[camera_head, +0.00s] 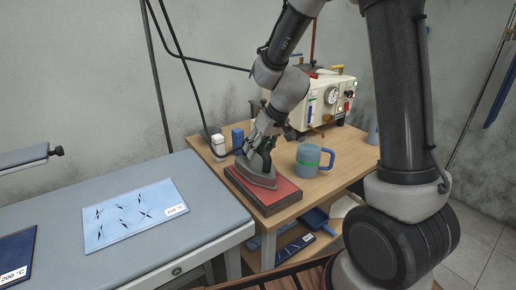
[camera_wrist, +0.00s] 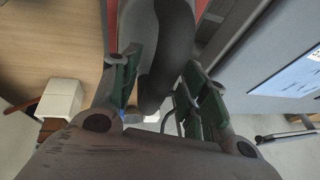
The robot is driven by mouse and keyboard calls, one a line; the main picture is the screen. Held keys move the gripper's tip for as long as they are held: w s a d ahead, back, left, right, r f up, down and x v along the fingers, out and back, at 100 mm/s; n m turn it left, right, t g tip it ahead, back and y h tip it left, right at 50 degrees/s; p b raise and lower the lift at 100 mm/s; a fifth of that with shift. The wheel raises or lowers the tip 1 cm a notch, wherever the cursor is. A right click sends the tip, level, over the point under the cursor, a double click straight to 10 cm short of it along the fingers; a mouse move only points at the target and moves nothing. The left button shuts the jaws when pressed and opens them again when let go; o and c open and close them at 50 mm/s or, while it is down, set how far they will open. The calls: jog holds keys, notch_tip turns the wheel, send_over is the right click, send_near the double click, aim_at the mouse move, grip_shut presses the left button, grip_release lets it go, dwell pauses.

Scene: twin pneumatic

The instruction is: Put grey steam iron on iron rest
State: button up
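The grey steam iron (camera_head: 259,180) sits over the red pad of the iron rest (camera_head: 283,196), at the front of the wooden table. Its soleplate looks flat on the pad, but the contact line is partly hard to see. My gripper (camera_head: 263,152) is at the iron's handle from above. In the wrist view, the fingers of my gripper (camera_wrist: 168,58) lie on both sides of the dark handle of the iron (camera_wrist: 174,50), close against it. A strip of the red pad (camera_wrist: 112,12) shows at the top of that view.
A blue mug (camera_head: 308,160) stands right of the rest. A white bottle (camera_head: 218,145) and blue container (camera_head: 237,137) stand behind left. A cream steam unit (camera_head: 322,104) is at the back. The grey ironing board (camera_head: 60,205) with a light-blue cloth (camera_head: 128,212) lies left.

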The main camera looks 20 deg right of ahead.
jog(key=v, duration=1.1)
jog(key=s+d+r+m+h, duration=0.1)
jog(key=s+d+r, duration=0.1)
jog(key=s+d, duration=0.2)
jog(key=s+d+r+m+h, duration=0.1)
jog(key=s+d+r, duration=0.1)
jog(key=s, duration=0.9)
jog(key=s+d+r+m+h, duration=0.1)
jog(key=s+d+r, duration=0.2)
jog(key=s+d, duration=0.2)
jog(key=s, duration=0.3)
jog(key=shift+s+d+t, duration=0.15)
jog(key=shift+d+t, duration=0.2)
jog(key=shift+t, duration=0.05)
jog(key=shift+r, duration=0.1)
